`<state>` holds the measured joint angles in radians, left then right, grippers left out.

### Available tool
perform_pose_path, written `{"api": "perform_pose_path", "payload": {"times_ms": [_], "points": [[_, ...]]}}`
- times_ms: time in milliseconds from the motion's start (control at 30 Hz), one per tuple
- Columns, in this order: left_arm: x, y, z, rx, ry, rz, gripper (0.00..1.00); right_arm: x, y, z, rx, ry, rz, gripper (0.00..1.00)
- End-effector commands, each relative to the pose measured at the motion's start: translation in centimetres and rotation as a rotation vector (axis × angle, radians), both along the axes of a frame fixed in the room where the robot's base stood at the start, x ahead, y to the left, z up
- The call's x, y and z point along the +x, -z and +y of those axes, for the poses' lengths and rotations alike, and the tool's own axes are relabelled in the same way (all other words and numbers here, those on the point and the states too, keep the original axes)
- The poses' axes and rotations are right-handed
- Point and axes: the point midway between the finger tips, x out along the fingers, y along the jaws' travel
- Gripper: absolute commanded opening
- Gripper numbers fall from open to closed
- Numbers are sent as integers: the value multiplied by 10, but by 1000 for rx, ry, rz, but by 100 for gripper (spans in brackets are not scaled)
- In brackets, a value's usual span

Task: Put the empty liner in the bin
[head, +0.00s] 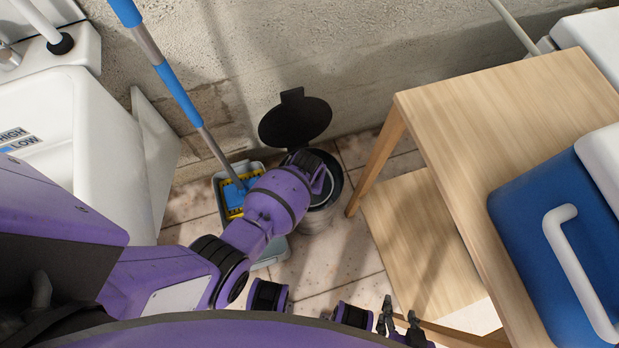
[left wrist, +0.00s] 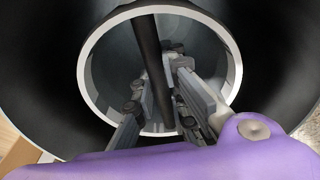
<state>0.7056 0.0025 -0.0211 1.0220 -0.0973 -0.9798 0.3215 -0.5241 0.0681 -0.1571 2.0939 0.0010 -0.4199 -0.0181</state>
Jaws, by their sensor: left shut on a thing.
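The bin (head: 318,222) stands on the tiled floor by the wall, with its round black lid (head: 295,122) tipped open. My left arm reaches over the bin's mouth and hides much of it, along with the left gripper. In the left wrist view, the liner's pale round rim (left wrist: 236,75) sits within the dark round wall of the bin (left wrist: 40,80). My left gripper (left wrist: 178,122) is shut on the liner's dark handle (left wrist: 150,60), which crosses the opening. How deep the liner sits cannot be told. My right gripper (head: 399,318) is open and empty at the bottom.
A mop with a blue pole (head: 175,90) stands in a grey and yellow bucket (head: 229,190) left of the bin. A white sink (head: 85,140) is at the left. A wooden table (head: 460,130) with a blue cooler (head: 545,240) is close at the right.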

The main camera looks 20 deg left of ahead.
Motion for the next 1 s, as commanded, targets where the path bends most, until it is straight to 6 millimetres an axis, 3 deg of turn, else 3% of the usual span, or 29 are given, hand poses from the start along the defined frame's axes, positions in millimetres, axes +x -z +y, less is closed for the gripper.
{"api": "perform_pose_path", "payload": {"times_ms": [933, 967, 1000], "points": [[0, 10, 0, 0, 0, -1, 0, -4, 9, 0, 0, 1, 10, 40], [0, 10, 0, 0, 0, -1, 14, -4, 9, 0, 0, 1, 10, 40], [0, 10, 0, 0, 0, -1, 19, -4, 9, 0, 0, 1, 10, 40]]}}
